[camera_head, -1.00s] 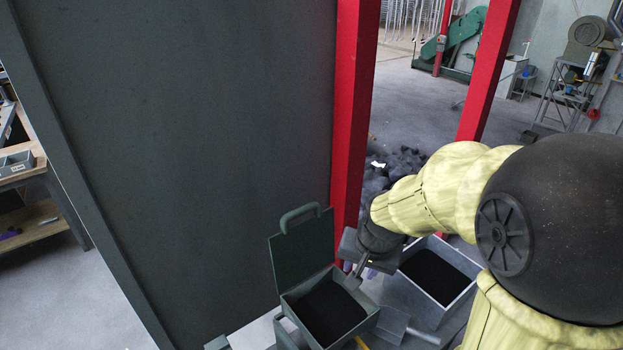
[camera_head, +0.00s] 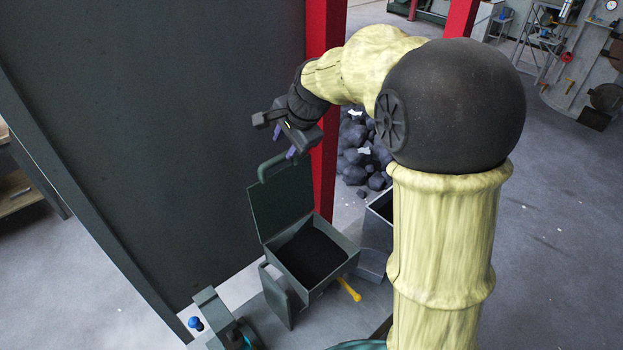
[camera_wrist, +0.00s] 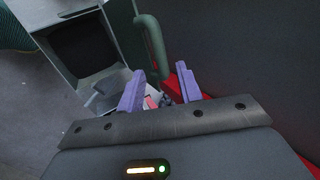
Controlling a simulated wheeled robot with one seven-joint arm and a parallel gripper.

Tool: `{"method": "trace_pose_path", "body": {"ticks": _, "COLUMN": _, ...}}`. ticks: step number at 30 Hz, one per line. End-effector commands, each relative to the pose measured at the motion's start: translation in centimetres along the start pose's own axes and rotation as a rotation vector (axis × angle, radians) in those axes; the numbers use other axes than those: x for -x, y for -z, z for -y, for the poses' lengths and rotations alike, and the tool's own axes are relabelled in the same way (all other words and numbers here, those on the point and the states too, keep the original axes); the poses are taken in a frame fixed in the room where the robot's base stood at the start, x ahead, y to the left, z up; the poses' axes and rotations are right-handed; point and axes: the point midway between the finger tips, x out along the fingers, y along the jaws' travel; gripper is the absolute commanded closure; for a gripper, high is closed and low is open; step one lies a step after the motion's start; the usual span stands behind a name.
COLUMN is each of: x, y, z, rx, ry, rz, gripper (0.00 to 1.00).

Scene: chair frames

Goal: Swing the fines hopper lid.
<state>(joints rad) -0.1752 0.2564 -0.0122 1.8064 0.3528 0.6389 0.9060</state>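The fines hopper (camera_head: 340,268) is a small grey-green box with dark fines inside. Its green lid (camera_head: 280,203) stands up open at the back edge, with a loop handle (camera_head: 285,161) on top. My gripper (camera_head: 291,154) is close to the handle in the head view; its fingers point down. In the wrist view, the two purple fingers (camera_wrist: 160,88) are apart with nothing held between them. The handle (camera_wrist: 152,46) lies just beyond the fingertips, and I cannot tell whether they touch. The open hopper (camera_wrist: 55,62) shows to its left.
A large dark panel (camera_head: 180,120) stands behind the hopper, with a red post (camera_head: 325,100) beside it. A grey bin (camera_head: 379,215) is right of the hopper, partly hidden by my arm. A yellow handle (camera_head: 348,289) is in front. Dark lumps (camera_head: 360,165) lie behind.

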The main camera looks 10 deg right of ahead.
Motion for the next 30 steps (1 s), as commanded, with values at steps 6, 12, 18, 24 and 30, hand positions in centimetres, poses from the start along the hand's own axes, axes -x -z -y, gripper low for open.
{"method": "trace_pose_path", "body": {"ticks": 6, "x": -2.0, "y": 0.0, "z": -0.1, "rx": 0.001, "ry": -0.001, "rz": 0.0, "gripper": 0.65}}
{"method": "trace_pose_path", "body": {"ticks": 12, "x": -4.5, "y": 0.0, "z": -0.2, "rx": 0.001, "ry": -0.002, "rz": 0.001, "gripper": 0.65}}
{"method": "trace_pose_path", "body": {"ticks": 18, "x": -6.9, "y": -0.1, "z": -0.2, "rx": 0.003, "ry": -0.001, "rz": 0.0, "gripper": 0.65}}
{"method": "trace_pose_path", "body": {"ticks": 24, "x": -7.8, "y": 0.0, "z": 0.0, "rx": 0.002, "ry": 0.0, "rz": -0.001, "gripper": 0.82}}
{"method": "trace_pose_path", "body": {"ticks": 30, "x": -7.8, "y": 0.0, "z": -0.1, "rx": 0.002, "ry": -0.002, "rz": 0.0, "gripper": 1.0}}
